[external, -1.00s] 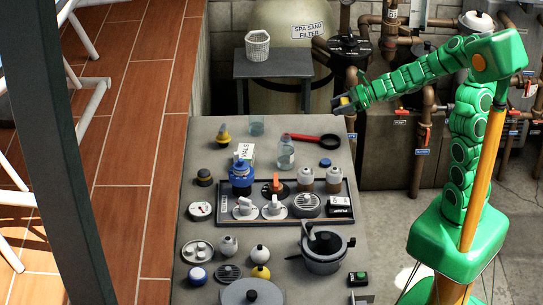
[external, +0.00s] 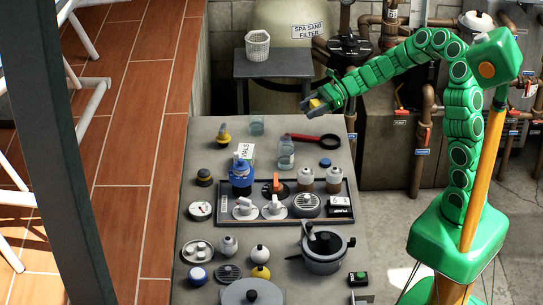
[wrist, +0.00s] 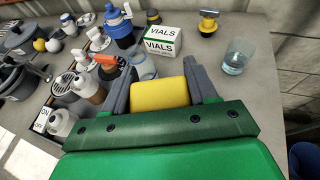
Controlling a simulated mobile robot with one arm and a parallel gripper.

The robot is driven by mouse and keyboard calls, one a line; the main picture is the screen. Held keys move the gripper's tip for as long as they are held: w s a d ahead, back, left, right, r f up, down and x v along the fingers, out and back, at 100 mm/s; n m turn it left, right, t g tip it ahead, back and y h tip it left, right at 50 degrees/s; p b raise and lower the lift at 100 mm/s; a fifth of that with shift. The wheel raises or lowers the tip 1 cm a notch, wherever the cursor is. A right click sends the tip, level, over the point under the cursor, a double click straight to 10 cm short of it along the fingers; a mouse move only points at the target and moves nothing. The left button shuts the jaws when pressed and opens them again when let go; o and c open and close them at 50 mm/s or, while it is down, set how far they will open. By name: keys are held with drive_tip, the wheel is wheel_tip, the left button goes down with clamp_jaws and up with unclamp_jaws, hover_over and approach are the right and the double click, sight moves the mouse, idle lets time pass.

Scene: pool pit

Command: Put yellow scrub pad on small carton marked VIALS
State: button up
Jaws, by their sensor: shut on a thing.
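My gripper (external: 314,103) is shut on the yellow scrub pad (wrist: 173,92), which sits between the two grey fingers in the wrist view. In the external view the pad (external: 315,103) shows as a small yellow patch, held in the air above the far right end of the table. The small white carton marked VIALS (external: 245,152) stands on the table, left of and lower in the picture than my gripper. In the wrist view the carton (wrist: 161,46) is upright beyond the pad, its top bare. The pad is apart from it.
A glass jar (external: 286,153) stands right of the carton, and a clear cup (external: 257,126) behind it.

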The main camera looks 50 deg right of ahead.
drive_tip(key=s+a+r+n+g+y, duration=0.1)
drive_tip(key=a+r+n+g, duration=0.15)
drive_tip(key=a, duration=0.65)
drive_tip(key=s+a+r+n+g, duration=0.1)
drive_tip(key=a+n+g, duration=0.2)
drive_tip(key=a, duration=0.6)
hover_over(241, 154)
drive_tip(key=shift+m, duration=0.25)
drive_tip(key=shift+s+f, duration=0.15)
drive_tip(key=shift+f, duration=2.1)
drive_tip(key=shift+s+f, duration=0.1)
drive_tip(key=shift+f, duration=2.1)
drive_tip(key=shift+w+a+f, duration=0.1)
drive_tip(key=shift+w+f, duration=0.1)
drive_tip(key=shift+f, duration=1.65)
drive_tip(key=o, duration=1)
drive_tip(key=shift+f, duration=0.1)
